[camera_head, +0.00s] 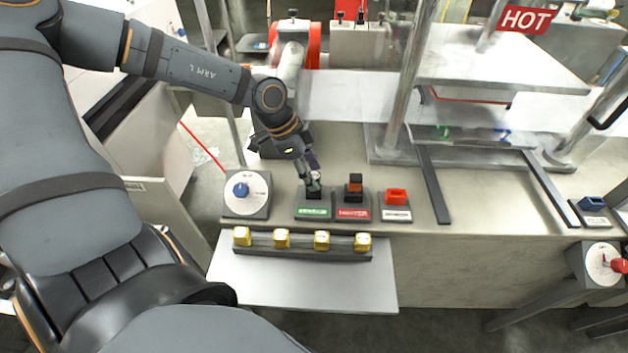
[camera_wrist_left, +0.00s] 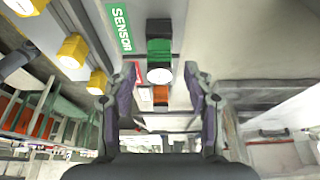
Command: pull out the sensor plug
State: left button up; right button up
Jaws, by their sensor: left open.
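The sensor plug is green and sits in a dark block behind the green SENSOR label; it shows in the left wrist view (camera_wrist_left: 159,48) with a pale round end, and in the head view (camera_head: 314,188) it is partly covered by the fingers. The green label (camera_head: 313,212) is at the bench's front edge. My left gripper (camera_head: 311,176) is open and reaches down at the plug. In the left wrist view its fingers (camera_wrist_left: 161,75) stand apart on either side of the plug's pale end, with gaps visible. My right gripper is not in view.
Close right of it stands an orange plug (camera_head: 354,187) with a red label, then a red block (camera_head: 396,196). A dial (camera_head: 247,192) is at the left. Several yellow blocks sit on a dark rail (camera_head: 302,251) in front. A metal post (camera_head: 408,80) rises behind, right.

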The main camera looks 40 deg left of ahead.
pick_arm(q)
jog(key=shift+w+d+f, duration=0.1)
jog(key=shift+f, duration=0.4)
jog(key=shift+d+f, duration=0.1)
jog(key=shift+f, duration=0.1)
jog(key=shift+c, duration=0.7)
grip_shut()
jog(key=shift+w+r, duration=0.15)
jog(key=shift+r, duration=0.25)
jog(key=shift+r, duration=0.1)
